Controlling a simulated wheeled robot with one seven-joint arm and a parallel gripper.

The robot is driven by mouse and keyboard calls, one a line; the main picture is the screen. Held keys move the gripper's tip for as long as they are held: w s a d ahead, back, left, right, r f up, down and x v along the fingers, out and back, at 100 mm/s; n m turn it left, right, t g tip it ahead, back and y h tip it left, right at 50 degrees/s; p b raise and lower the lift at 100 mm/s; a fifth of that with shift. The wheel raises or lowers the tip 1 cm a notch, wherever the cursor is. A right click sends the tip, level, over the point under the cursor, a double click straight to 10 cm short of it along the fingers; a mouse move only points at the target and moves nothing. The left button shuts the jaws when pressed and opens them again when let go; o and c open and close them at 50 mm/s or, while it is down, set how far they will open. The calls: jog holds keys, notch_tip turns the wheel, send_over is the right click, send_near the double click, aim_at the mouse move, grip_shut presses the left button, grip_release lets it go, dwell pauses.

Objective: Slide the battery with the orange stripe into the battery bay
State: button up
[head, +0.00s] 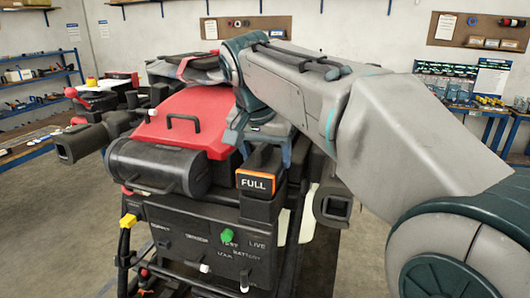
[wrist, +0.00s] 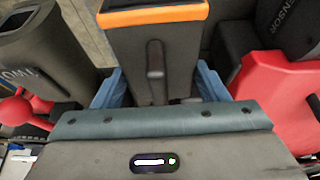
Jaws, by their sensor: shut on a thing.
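The battery with the orange stripe (head: 257,185) is a dark upright block marked FULL, at the middle of the head view. It stands above and at the right end of the drone's front panel. My gripper (head: 262,146) comes from above and behind it and is shut on it. In the wrist view my gripper (wrist: 158,88) has a blue finger on each side of the battery's raised grip, and the battery (wrist: 182,50) shows its orange edge at the top. The battery bay's opening is hidden, so I cannot tell how far the battery is inside it.
The front panel (head: 205,248) carries switches and a green knob (head: 226,236). A black cylinder (head: 155,168) and red hood (head: 190,118) lie left of the battery. A dark box (wrist: 40,62), apparently marked LOW, is at the wrist view's left. Shelves (head: 40,90) stand far left.

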jog(key=shift+f+b, duration=0.55)
jog(key=shift+f, duration=0.1)
jog(key=o, duration=1.9)
jog(key=shift+c, duration=0.2)
jog(key=shift+f, duration=0.15)
jog(key=p+v, duration=0.1)
jog(key=v, duration=1.3)
